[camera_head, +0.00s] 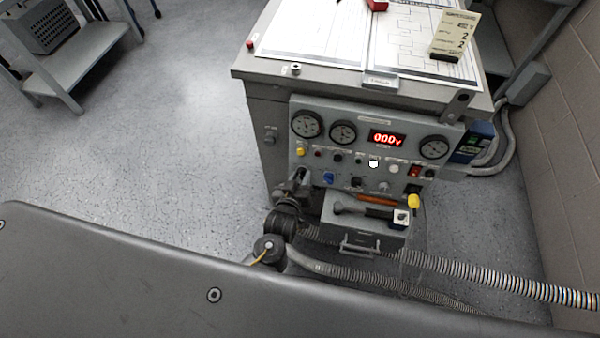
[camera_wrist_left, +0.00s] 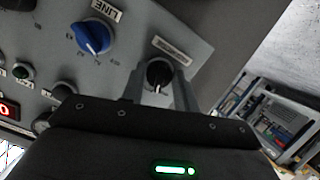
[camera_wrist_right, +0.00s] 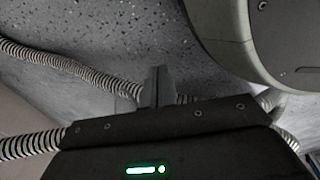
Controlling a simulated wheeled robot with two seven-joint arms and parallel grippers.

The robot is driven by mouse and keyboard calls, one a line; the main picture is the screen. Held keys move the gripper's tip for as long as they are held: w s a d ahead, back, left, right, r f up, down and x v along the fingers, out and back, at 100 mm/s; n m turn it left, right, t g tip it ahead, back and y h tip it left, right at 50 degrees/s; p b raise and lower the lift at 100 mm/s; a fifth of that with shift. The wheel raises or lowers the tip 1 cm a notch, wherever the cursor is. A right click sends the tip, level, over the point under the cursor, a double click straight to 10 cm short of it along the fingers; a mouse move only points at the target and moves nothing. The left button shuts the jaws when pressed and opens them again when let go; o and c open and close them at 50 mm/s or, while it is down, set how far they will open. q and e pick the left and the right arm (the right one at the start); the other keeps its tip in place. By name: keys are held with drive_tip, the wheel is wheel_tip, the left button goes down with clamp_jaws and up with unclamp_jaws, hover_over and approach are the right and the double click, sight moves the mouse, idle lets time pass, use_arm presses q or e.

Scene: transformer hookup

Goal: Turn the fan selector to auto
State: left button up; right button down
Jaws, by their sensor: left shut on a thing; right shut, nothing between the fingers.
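The grey control panel (camera_head: 350,115) is on the front of the cabinet. In the left wrist view, a black rotary knob (camera_wrist_left: 159,72) with a white pointer mark sits below a small label plate too blurred to read; I take it for the fan selector. My left gripper (camera_wrist_left: 158,92) is shut on this knob, one finger on each side. In the head view my left gripper (camera_head: 302,181) is at the panel's lower left and hides the knob. My right gripper (camera_wrist_right: 157,86) is shut and empty over the floor, away from the panel.
A blue knob (camera_wrist_left: 92,37) labelled LINE is beside the held knob. The red display (camera_head: 387,138) reads 000V among round gauges. A drawer (camera_head: 362,236) with tools on top sticks out below the panel. Ribbed hoses (camera_head: 450,268) run across the floor. Papers (camera_head: 325,40) lie on the cabinet top.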

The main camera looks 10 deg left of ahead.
use_arm(q)
drive_tip(key=m+p, duration=0.2)
drive_tip(key=m, duration=0.1)
drive_tip(key=shift+y, duration=0.4)
use_arm(e)
drive_tip(key=s+d+f, duration=0.2)
drive_tip(key=s+d, duration=0.2)
drive_tip(key=s, duration=0.5)
drive_tip(key=shift+d+f+g+h, duration=0.3)
drive_tip(key=shift+f, duration=0.1)
use_arm(q)
drive_tip(key=o, duration=1)
drive_tip(key=shift+c, duration=0.2)
drive_tip(key=shift+p, duration=0.3)
drive_tip(key=v, duration=1.1)
drive_tip(key=shift+p, duration=0.4)
use_arm(e)
drive_tip(key=shift+s+a+r, duration=0.1)
drive_tip(key=shift+a+r, duration=0.3)
drive_tip(key=shift+a, duration=0.1)
